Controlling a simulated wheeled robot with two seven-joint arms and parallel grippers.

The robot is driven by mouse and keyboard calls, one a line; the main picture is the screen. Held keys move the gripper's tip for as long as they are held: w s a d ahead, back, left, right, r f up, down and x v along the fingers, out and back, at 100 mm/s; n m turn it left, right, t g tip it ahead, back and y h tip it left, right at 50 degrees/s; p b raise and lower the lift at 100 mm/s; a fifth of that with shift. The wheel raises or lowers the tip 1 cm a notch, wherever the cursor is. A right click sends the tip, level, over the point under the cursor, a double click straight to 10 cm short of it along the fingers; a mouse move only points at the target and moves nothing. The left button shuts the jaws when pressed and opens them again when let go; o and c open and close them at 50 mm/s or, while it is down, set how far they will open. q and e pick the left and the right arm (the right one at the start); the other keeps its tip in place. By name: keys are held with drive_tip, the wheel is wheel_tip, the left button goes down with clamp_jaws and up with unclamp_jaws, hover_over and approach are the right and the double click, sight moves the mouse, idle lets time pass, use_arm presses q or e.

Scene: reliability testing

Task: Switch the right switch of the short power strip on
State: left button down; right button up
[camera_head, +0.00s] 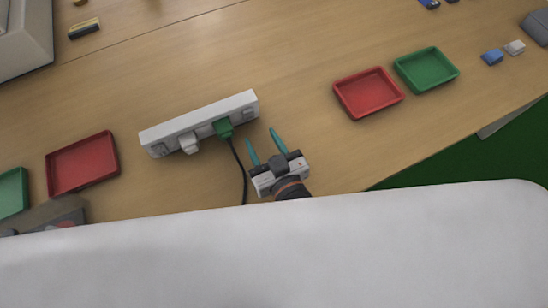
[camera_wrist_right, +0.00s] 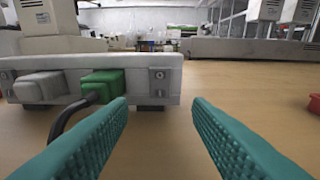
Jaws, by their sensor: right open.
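The short white power strip (camera_head: 182,122) lies on the table left of centre in the head view. A white plug (camera_head: 188,142) and a green plug (camera_head: 223,128) with a black cable sit in it. Its right switch (camera_head: 249,113) is at the right end, and it also shows in the right wrist view (camera_wrist_right: 159,82); its on or off position is too small to tell. My right gripper (camera_head: 260,134) is open and empty, just in front of the strip's right end, apart from it. A grey part at the lower left seems to be my left arm; its fingers are not visible.
Red tray (camera_head: 82,163) and green tray (camera_head: 12,190) stand on the left. Another red tray (camera_head: 367,93) and green tray (camera_head: 426,69) stand on the right. The black cable (camera_head: 241,172) hangs left of my right gripper.

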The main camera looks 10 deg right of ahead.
drive_tip(key=v, duration=0.6)
drive_tip(key=shift+s+d, duration=0.1)
drive_tip(key=shift+s, duration=0.15)
idle(0.3)
